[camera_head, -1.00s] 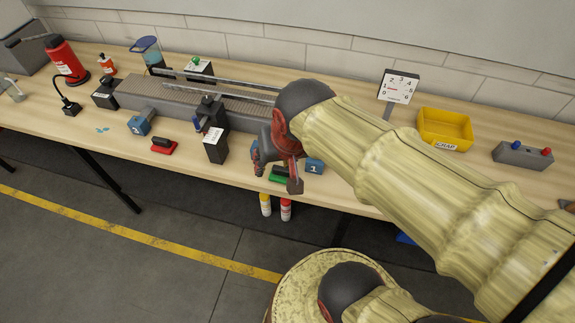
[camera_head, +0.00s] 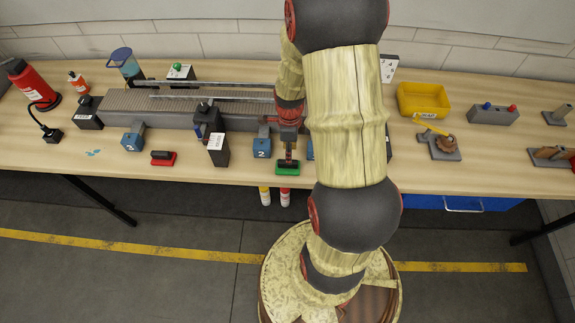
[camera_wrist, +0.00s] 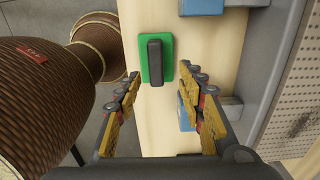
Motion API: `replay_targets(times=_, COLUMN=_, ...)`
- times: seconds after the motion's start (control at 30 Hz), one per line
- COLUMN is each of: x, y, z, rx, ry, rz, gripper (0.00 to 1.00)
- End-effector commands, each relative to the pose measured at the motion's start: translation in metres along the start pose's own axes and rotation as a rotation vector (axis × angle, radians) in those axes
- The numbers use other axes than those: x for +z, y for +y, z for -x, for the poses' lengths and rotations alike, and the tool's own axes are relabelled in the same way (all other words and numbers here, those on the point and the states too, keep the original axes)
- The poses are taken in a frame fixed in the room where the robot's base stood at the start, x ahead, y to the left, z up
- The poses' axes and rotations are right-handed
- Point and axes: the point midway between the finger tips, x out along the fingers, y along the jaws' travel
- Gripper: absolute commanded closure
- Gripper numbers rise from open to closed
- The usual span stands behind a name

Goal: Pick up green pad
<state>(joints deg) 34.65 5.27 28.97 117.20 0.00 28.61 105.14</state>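The green pad (camera_head: 287,172) lies on the table near its front edge, right below my gripper (camera_head: 288,152) in the head view. In the wrist view the green pad (camera_wrist: 144,61) shows a dark handle (camera_wrist: 154,60) standing on its middle. My gripper (camera_wrist: 164,82) is open in the wrist view, its two fingers well apart. The pad lies ahead of and between the fingertips, and nothing is held. My arm hides part of the table to the right of the pad in the head view.
A blue block marked 2 (camera_head: 262,147) stands close behind the pad, and the conveyor (camera_head: 235,112) runs behind it. A red pad (camera_head: 163,158) and a black device with a white label (camera_head: 218,149) are to the left. A yellow bin (camera_head: 424,99) stands at the right.

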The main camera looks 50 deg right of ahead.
Motion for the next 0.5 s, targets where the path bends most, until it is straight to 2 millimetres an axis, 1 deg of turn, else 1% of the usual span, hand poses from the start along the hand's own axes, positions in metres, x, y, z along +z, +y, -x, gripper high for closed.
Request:
replay_targets(times=0.03, x=0.000, y=0.001, z=-0.006, rx=0.002, ry=0.001, rz=0.001, gripper=0.61)
replay_targets(times=0.17, x=0.002, y=0.002, z=-0.018, rx=0.001, ry=0.000, rz=0.003, gripper=0.61)
replay_targets(times=0.33, x=0.006, y=0.008, z=-0.043, rx=0.003, ry=0.001, rz=0.005, gripper=0.61)
replay_targets(times=0.4, x=0.005, y=0.007, z=-0.052, rx=0.002, ry=0.001, rz=0.004, gripper=0.61)
replay_targets(times=0.5, x=0.005, y=0.006, z=-0.059, rx=0.000, ry=0.000, rz=0.004, gripper=0.61)
